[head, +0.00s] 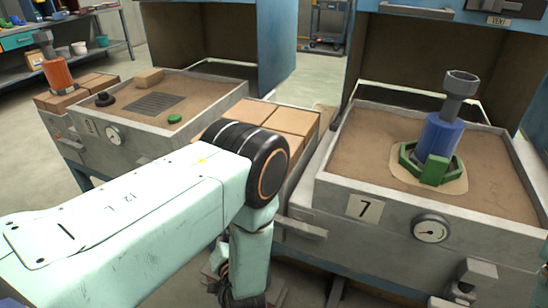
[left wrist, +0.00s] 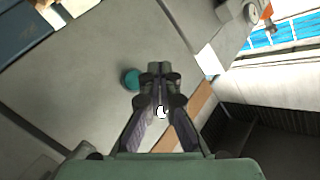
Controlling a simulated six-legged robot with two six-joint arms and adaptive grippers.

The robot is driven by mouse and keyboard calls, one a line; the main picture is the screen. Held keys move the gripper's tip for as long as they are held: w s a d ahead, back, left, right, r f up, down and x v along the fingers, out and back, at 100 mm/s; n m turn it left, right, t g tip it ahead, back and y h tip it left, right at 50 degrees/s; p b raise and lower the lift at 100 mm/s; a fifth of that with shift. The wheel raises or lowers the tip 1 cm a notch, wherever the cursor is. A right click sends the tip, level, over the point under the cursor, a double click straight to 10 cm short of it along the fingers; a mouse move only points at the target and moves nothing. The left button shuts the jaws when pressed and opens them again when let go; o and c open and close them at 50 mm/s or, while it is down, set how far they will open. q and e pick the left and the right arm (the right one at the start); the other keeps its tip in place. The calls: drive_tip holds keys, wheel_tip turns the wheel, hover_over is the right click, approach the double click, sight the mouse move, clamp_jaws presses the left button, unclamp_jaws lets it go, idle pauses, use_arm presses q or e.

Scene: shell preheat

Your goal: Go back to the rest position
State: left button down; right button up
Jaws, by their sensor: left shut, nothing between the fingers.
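My left gripper (left wrist: 161,75) shows in the left wrist view with its two fingers closed together and nothing between them. In the head view my left arm comes in from the left and bends down at a black joint in front of the brick-topped ledge. The gripper itself cannot be made out there. My right gripper is in neither view. A blue cylinder with a grey top (head: 440,130) stands upright in a green ring (head: 433,170) on the right-hand sand bed (head: 350,150), apart from my arm.
The left sand bed (head: 205,108) holds a dark grate (head: 155,103), a black ring (head: 104,99) and a green piece (head: 174,118). Bricks (head: 292,119) lie between the beds, close to my arm's bend. An orange cylinder (head: 57,74) stands at the far left. A teal round thing (left wrist: 131,79) shows beside the fingers.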

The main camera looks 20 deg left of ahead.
use_arm(q)
drive_tip(key=s+d+f+g+h+p, duration=0.1)
drive_tip(key=s+d+f+g+h, duration=0.1)
drive_tip(key=s+f+g+h, duration=0.25)
drive_tip(key=s+d+f+g+h, duration=0.25)
drive_tip(key=s+f, duration=0.25)
drive_tip(key=s, duration=0.3)
drive_tip(key=s+d+r+g+h+p, duration=0.1)
drive_tip(key=s+r, duration=0.3)
drive_tip(key=s, duration=0.4)
drive_tip(key=s+d+r+g+h+p, duration=0.2)
drive_tip(key=s+r+g+h+p, duration=0.1)
drive_tip(key=s, duration=0.6)
wheel_tip(320, 180, up, 2)
drive_tip(key=shift+r+g+p, duration=0.1)
drive_tip(key=shift+g+p, duration=0.2)
drive_tip(key=shift+g, duration=0.4)
drive_tip(key=shift+a, duration=0.1)
idle(2.1)
drive_tip(key=shift+w, duration=0.1)
idle(1.3)
